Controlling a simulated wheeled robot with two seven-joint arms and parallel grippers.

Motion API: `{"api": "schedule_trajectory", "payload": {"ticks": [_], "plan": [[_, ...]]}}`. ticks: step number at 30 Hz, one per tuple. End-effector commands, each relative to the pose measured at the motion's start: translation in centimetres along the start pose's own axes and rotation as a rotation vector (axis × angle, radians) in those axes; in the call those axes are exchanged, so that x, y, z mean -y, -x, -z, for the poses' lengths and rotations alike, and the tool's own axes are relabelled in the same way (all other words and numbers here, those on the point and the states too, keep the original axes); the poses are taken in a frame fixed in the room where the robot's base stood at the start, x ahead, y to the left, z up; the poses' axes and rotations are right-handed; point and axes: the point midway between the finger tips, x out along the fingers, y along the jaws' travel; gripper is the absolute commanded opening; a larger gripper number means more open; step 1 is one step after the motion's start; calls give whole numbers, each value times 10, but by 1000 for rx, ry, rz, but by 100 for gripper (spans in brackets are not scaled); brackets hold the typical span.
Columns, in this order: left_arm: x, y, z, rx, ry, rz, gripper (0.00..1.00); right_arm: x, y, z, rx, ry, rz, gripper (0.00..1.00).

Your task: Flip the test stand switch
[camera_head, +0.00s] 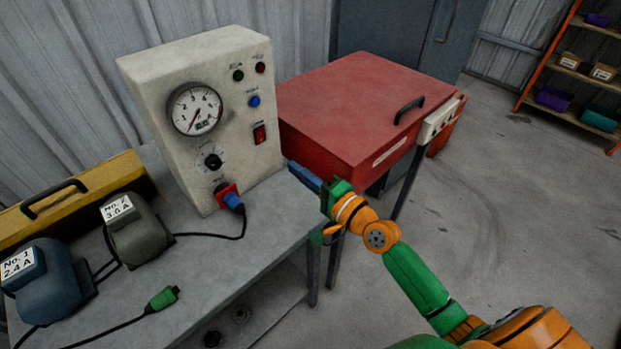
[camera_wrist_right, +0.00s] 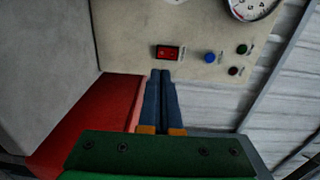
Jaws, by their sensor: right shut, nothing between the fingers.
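The test stand (camera_head: 150,75) is a cream box on the grey bench, with a gauge (camera_head: 195,108) on its front. Its switch is a red rocker (camera_head: 260,134) on the right of the panel, below a blue button. In the right wrist view the red switch (camera_wrist_right: 168,53) lies just beyond my fingertips, a little to the left. My right gripper (camera_head: 292,165) is shut and empty, to the right of and below the switch in the head view, apart from the panel. It also shows in the wrist view (camera_wrist_right: 161,74). My left gripper is not in view.
A blue plug (camera_head: 233,202) sits in a red socket low on the panel. Two motors, one blue-grey (camera_head: 50,285) and one grey-green (camera_head: 138,238), stand on the bench (camera_head: 215,265) with a loose green plug (camera_head: 163,298). A red cabinet (camera_head: 350,100) stands close beside the stand.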

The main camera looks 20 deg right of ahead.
Motion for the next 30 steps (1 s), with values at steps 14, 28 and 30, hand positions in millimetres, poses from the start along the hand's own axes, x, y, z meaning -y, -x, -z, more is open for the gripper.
{"api": "schedule_trajectory", "payload": {"ticks": [14,28,30], "plan": [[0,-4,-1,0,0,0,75,-1,29,0,0,0,0,0],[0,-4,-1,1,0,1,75,-69,58,-65,210,424,-287,0],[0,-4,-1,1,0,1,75,-99,81,-82,313,624,-423,0]]}}
